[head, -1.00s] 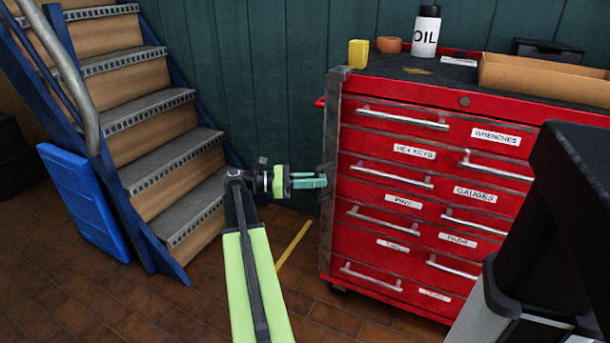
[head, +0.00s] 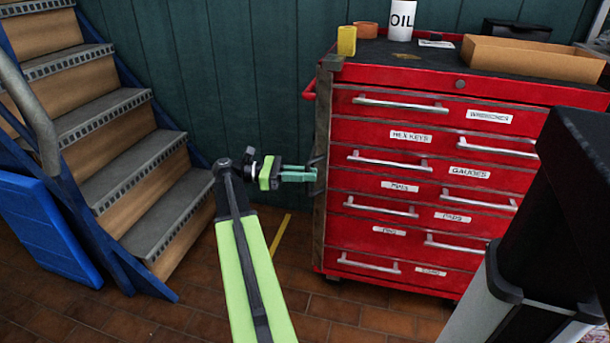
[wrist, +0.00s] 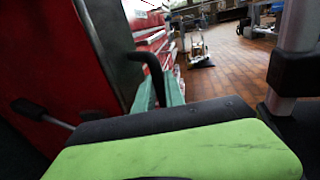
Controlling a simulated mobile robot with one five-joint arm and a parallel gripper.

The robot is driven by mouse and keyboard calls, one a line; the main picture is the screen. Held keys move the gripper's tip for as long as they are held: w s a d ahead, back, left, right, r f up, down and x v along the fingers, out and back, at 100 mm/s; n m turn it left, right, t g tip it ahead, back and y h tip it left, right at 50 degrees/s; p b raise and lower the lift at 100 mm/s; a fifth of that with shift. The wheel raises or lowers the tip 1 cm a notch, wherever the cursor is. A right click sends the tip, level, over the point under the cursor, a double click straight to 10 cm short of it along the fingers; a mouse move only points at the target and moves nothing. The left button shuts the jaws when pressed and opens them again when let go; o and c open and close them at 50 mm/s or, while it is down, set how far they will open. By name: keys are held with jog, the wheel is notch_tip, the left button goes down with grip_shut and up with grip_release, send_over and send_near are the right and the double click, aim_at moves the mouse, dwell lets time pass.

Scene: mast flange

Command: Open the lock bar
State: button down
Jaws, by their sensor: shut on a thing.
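The lock bar (head: 321,215) is a tall grey metal strip running upright along the left front edge of the red tool cabinet (head: 400,130). Its dark handle (wrist: 150,62) shows as a bent black bar in the wrist view. My gripper (head: 314,173), with teal fingers, reaches the bar about mid-height from the left and is shut on the handle. In the wrist view my gripper (wrist: 160,95) has a finger on each side of the handle's lower part. The exact contact is partly hidden by my green wrist cover.
Blue-framed stairs (head: 130,150) stand on the left, with a blue panel (head: 45,230) leaning there. A red side handle (head: 309,88) sticks out from the cabinet. An oil bottle (head: 402,22) and an open box (head: 530,58) stand on top. Brown tiled floor lies in front.

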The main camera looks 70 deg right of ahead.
jog(key=shift+w+d+r, duration=0.1)
jog(key=shift+w+d, duration=0.05)
jog(key=shift+w, duration=0.05)
dwell(0.3)
jog(key=c, duration=1.4)
grip_release()
